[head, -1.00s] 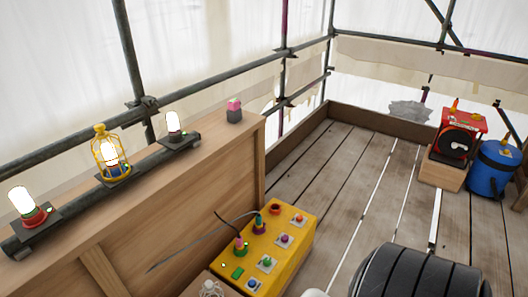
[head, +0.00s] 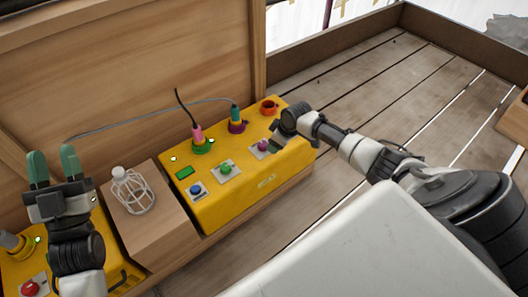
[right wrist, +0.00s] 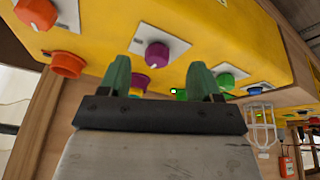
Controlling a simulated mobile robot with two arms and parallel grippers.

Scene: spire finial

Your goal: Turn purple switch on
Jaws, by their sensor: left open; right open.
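The purple switch (head: 263,146) is a round knob on a pale square plate on top of the yellow box (head: 265,183). In the right wrist view the purple switch (right wrist: 158,54) appears between and beyond the two green fingertips of my right gripper (right wrist: 160,76). The fingers are open and apart from each other; I see no clear contact with the knob. My left gripper (head: 53,157) is open and empty at the left, fingers upward.
A green knob (head: 225,169) and a blue knob (head: 195,189) share the box. Cabled plugs stand in the green socket (head: 202,147) and purple socket (head: 237,127); an orange socket (head: 269,107) is empty. A caged lamp (head: 133,190) stands on a wooden block left of the box.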

